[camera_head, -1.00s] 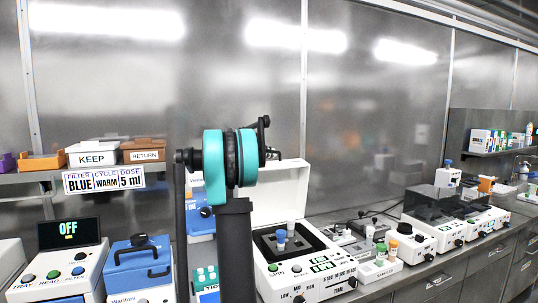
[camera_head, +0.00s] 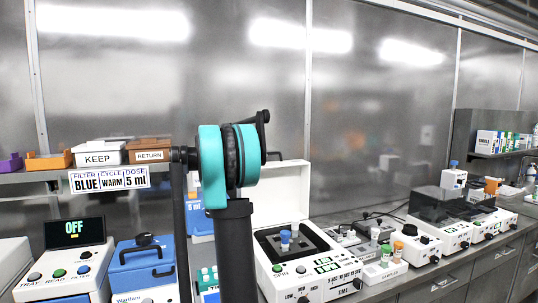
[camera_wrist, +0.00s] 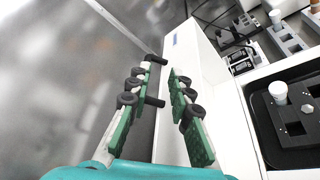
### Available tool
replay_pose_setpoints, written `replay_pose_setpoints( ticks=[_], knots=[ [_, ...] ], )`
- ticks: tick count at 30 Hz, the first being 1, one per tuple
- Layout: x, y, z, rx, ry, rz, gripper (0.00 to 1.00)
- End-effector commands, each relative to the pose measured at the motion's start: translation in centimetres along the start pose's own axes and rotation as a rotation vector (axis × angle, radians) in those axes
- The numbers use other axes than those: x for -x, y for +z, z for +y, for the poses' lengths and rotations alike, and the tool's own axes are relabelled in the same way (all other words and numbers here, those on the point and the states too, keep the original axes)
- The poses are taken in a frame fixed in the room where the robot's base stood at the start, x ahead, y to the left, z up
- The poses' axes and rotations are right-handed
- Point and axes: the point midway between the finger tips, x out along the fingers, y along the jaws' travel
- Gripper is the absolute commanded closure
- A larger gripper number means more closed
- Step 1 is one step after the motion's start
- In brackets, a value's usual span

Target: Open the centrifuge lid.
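The white bench device that I take for the centrifuge (camera_head: 312,273) stands just right of my arm. Its white lid (camera_head: 292,188) stands upright at the back, exposing a dark chamber (camera_head: 266,243) with white- and blue-capped tubes in it. In the wrist view the lid is the white panel (camera_wrist: 222,118), and a white-capped tube (camera_wrist: 279,93) shows in the chamber. My gripper (camera_wrist: 165,80) is open, with green-padded fingers apart and nothing clearly held. Its right finger overlaps the lid's edge in the picture; I cannot tell whether they touch. In the head view my arm hides most of the gripper.
A blue-lidded box (camera_head: 140,254) and a device reading OFF (camera_head: 73,232) stand at left, below a shelf with KEEP (camera_head: 98,154) and RETURN (camera_head: 148,150) bins. A sample rack (camera_head: 382,272) and devices with dark clear covers (camera_head: 430,203) stand at right. A metal wall is behind.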

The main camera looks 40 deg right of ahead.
Motion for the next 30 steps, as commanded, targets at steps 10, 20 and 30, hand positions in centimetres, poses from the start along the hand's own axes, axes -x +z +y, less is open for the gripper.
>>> replay_pose_setpoints(
  ticks=[10,20,30],
  knots=[
    [3.8,0.0,0.0,0.0,0.0,0.001,0.8],
    [3.8,0.0,0.0,0.0,0.0,0.0,0.8],
    [3.8,0.0,0.0,0.0,0.0,0.0,0.8]
  ],
)
